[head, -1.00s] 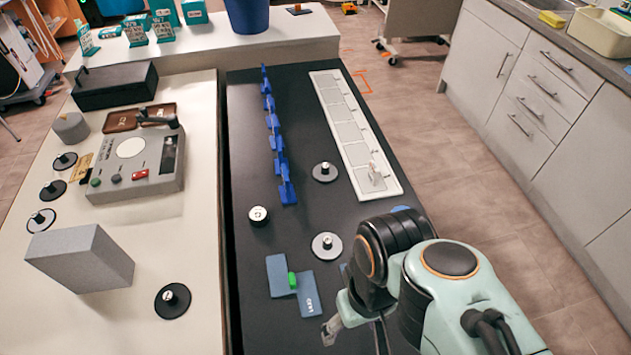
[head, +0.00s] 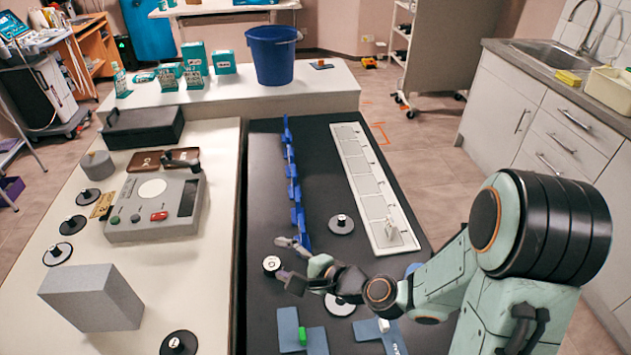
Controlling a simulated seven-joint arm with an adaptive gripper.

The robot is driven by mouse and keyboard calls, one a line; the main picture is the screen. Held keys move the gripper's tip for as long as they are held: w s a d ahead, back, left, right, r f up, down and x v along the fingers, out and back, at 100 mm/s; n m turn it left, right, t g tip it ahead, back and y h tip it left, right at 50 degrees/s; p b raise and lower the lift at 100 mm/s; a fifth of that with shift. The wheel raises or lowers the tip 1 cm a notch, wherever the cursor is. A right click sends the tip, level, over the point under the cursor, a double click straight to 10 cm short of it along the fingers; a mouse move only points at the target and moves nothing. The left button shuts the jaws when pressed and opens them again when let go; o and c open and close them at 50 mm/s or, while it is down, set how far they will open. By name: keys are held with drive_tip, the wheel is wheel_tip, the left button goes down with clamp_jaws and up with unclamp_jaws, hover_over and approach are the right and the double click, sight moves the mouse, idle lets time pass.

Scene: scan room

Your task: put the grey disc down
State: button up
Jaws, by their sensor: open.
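A grey disc with a small upright knob (head: 341,224) lies flat on the dark tabletop, right of the blue rack. A second, paler grey disc (head: 338,306) lies on the same top nearer to me, partly hidden by my arm. Which of the two the task means I cannot tell. My gripper (head: 284,259) is open, with its fingers spread and pointing left. I see nothing between the fingers. In the picture it is left of and below the first disc, close beside a small round white-topped piece (head: 271,264). Whether it touches that piece I cannot tell.
Blue-grey plates (head: 289,328) with a green piece lie in front. The white table holds a grey device (head: 155,226), a grey block (head: 92,298) and several black discs.

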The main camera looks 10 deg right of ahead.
drive_tip(key=s+d+f+m+t+h, duration=0.1)
drive_tip(key=d+f+m+h, duration=0.1)
drive_tip(key=d+f+m, duration=0.2)
drive_tip(key=s+d+f+m+t+h, duration=0.1)
drive_tip(key=d+f+m, duration=0.3)
drive_tip(key=f+m, duration=0.3)
drive_tip(key=s+d+f+m+t+h, duration=0.1)
drive_tip(key=d+f+m+h, duration=0.1)
drive_tip(key=d+f+m, duration=0.2)
drive_tip(key=shift+s+d+f+m+h, duration=0.1)
drive_tip(key=shift+s+f+m+h, duration=0.1)
drive_tip(key=shift+f+m, duration=0.55)
drive_tip(key=shift+s+d+f+m+h, duration=0.1)
drive_tip(key=shift+s+f+m, duration=0.1)
drive_tip(key=shift+f+m, duration=0.55)
drive_tip(key=shift+d+r+m+t, duration=0.15)
drive_tip(key=shift+d+m+t, duration=0.1)
drive_tip(key=shift+m+t, duration=0.05)
drive_tip(key=x, duration=0.6)
drive_tip(key=shift+w, duration=0.3)
clamp_jaws()
